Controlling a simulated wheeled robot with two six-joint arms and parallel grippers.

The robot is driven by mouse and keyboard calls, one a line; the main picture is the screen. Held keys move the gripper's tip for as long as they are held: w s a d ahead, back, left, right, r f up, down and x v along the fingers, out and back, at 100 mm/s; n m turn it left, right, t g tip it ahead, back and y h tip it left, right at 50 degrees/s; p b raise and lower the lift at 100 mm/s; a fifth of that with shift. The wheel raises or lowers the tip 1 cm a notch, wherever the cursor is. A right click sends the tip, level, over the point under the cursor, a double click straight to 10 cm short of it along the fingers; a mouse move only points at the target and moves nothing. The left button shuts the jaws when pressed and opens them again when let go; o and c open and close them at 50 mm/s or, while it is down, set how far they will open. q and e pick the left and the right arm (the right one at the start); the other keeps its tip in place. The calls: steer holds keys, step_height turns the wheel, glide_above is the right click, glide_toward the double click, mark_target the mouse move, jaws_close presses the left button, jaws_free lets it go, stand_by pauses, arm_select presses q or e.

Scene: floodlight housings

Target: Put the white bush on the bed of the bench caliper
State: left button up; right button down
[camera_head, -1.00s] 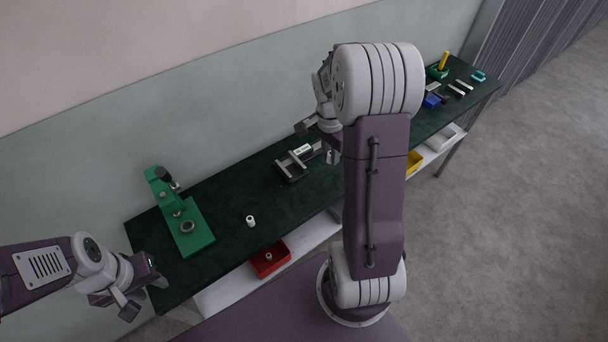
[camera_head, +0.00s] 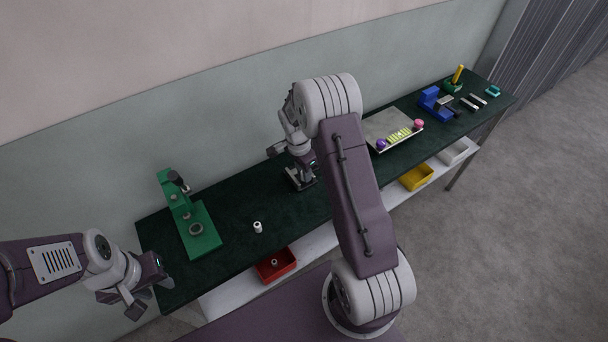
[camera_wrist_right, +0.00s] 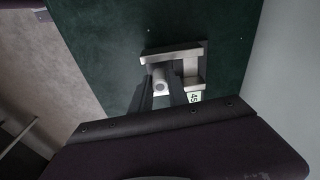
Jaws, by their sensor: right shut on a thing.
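The bench caliper, grey with a small display, shows in the right wrist view (camera_wrist_right: 185,52). In the head view only part of it (camera_head: 293,181) shows beneath my right gripper. My right gripper (camera_wrist_right: 161,84) is shut on a pale bush (camera_wrist_right: 162,74), which sits between its fingertips over the caliper. I cannot tell whether the bush touches the bed. The right gripper (camera_head: 302,176) is mostly hidden by its own wrist in the head view. Another white bush (camera_head: 258,228) stands on the bench. My left gripper (camera_head: 150,289) is open and empty by the bench's left end.
A green press-like stand (camera_head: 202,240) is on the left of the dark green bench (camera_head: 232,205). A red bin (camera_head: 277,266) holding a small part is on the lower shelf. A grey tray (camera_head: 384,124) and a blue device (camera_head: 435,105) are further right. Bench around the standing bush is clear.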

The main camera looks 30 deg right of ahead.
steer(key=shift+d+f, duration=0.1)
steer(key=shift+f, duration=0.8)
steer(key=shift+f, duration=0.1)
steer(key=c, duration=1.3)
jaws_free()
step_height(320, 180, up, 12)
steer(key=a, duration=0.2)
steer(key=s+a+n, duration=0.3)
steer(key=s+n, duration=0.2)
steer(key=s, duration=0.1)
steer(key=s+a+f+n+y, duration=0.1)
steer(key=s+a+n, duration=0.2)
steer(key=s+n, duration=0.2)
steer(key=s+a+n+t, duration=0.1)
steer(key=s+a+n, duration=0.2)
steer(key=s+n, duration=0.3)
steer(key=shift+s+f+y, duration=0.15)
steer(key=shift+s+y, duration=0.15)
steer(key=shift+s, duration=0.35)
